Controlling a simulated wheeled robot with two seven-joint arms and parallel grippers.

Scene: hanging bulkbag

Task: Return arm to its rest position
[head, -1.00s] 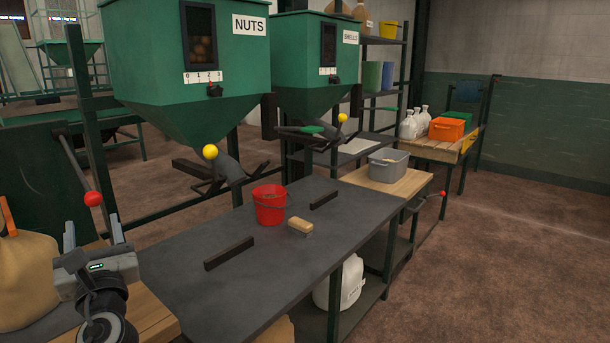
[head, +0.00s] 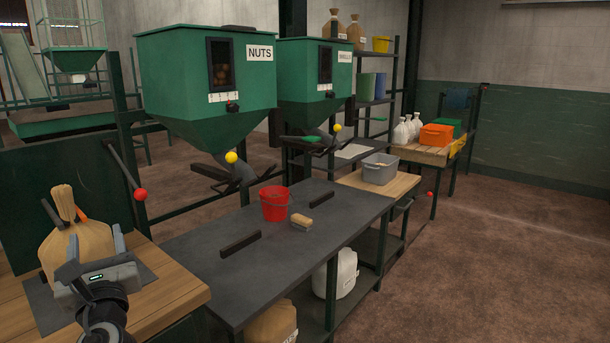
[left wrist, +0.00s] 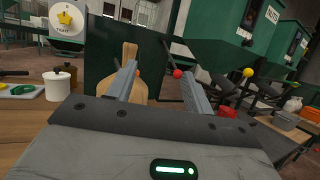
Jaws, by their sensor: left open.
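My left gripper (head: 84,241) is at the lower left of the head view, in front of a tan tied sack (head: 78,252) on the wooden bench. Its two fingers are apart with nothing between them. In the left wrist view the open fingers (left wrist: 160,80) point forward, with the tan sack (left wrist: 130,60) beyond and partly behind the left finger. I cannot tell the exact gap between gripper and sack. My right gripper is not in either view.
A red-knobbed lever (head: 139,194) stands right of the gripper. Green hoppers (head: 205,85) stand behind.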

